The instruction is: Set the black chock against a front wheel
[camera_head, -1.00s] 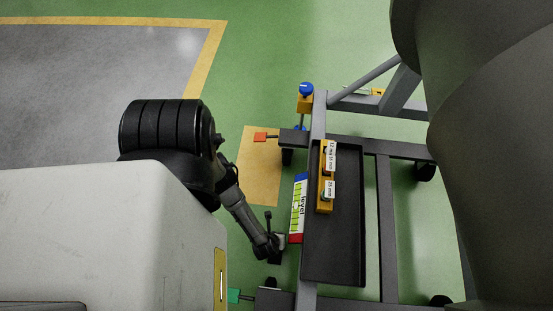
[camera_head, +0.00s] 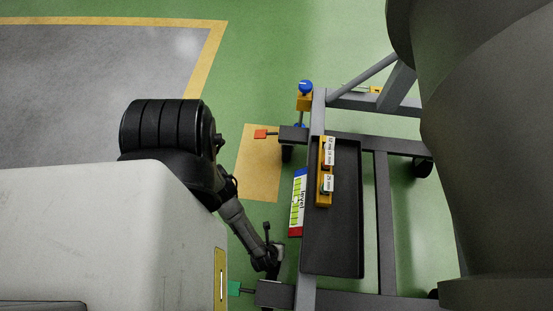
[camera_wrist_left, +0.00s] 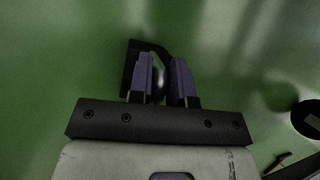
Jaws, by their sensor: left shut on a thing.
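My left gripper (camera_wrist_left: 161,66) shows in the left wrist view, its two purple-padded fingers closed on the black chock (camera_wrist_left: 132,62). The chock sticks out beyond the left finger, and part of it is hidden by the fingers. In the head view my left gripper (camera_head: 273,262) is low over the green floor, left of the cart frame and close to the green pedal. The chock cannot be made out there. A black cart wheel (camera_head: 287,154) stands under the corner with the red pedal. My right gripper is out of view.
The grey cart frame (camera_head: 382,225) carries a dark tray (camera_head: 338,245) with a yellow block (camera_head: 325,190). The red pedal (camera_head: 261,134) and green pedal (camera_head: 234,288) stick out left. A large grey body (camera_head: 490,150) covers the right.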

